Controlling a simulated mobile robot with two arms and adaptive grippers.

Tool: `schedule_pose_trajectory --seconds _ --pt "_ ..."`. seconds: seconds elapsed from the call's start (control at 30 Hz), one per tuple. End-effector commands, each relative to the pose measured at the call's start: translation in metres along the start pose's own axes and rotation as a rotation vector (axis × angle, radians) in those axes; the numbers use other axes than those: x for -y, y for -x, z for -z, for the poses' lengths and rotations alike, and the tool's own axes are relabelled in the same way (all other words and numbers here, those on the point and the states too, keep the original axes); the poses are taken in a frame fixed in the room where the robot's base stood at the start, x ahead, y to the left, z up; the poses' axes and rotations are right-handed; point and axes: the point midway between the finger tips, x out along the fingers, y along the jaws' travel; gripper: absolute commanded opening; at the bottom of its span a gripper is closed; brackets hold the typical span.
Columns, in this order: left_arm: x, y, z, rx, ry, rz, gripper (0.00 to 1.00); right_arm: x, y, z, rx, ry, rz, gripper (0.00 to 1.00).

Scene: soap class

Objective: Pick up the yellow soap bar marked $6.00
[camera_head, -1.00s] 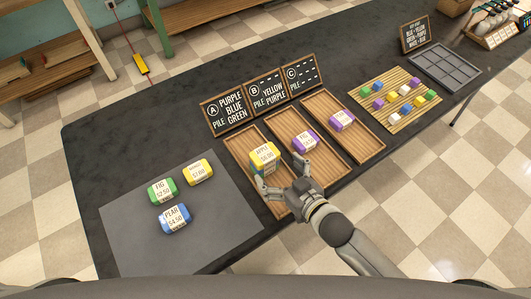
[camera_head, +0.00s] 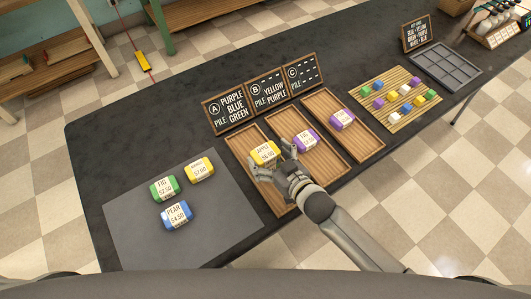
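The yellow soap bar marked APPLE $6.00 (camera_head: 264,152) lies in the left wooden tray (camera_head: 237,146), label up. My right gripper (camera_head: 272,160) is at the bar's near side. Its fingers are spread, one at the bar's left near corner and one at its right end. I see no clear grip, and whether the fingers touch the bar is hard to tell. Part of the bar's near edge is hidden by the gripper. My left gripper is not in view.
A purple FIG bar (camera_head: 306,138) is in the middle tray, close right of my gripper. Another purple bar (camera_head: 342,119) is in the right tray. Green (camera_head: 164,187), yellow (camera_head: 199,169) and blue (camera_head: 176,214) bars lie on the grey mat (camera_head: 135,235). Signs (camera_head: 228,106) stand behind the trays.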

Motion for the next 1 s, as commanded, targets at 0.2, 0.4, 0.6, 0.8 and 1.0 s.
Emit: schedule_pose_trajectory --seconds 0.2,0.4,0.6,0.8,1.0 --pt "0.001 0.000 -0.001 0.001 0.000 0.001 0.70 0.000 0.000 0.000 0.000 0.000 0.000 0.54" --pt "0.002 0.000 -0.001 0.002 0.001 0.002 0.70 0.000 0.000 0.001 -0.001 0.000 0.000 0.44" --pt "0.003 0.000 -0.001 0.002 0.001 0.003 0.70 0.000 0.001 0.003 -0.002 0.000 0.000 0.44" --pt "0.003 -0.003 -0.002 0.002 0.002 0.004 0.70 -0.001 0.004 0.015 -0.003 0.001 0.000 0.44" --pt "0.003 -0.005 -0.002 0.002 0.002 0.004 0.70 0.009 0.021 0.041 -0.004 -0.002 0.002 0.44"
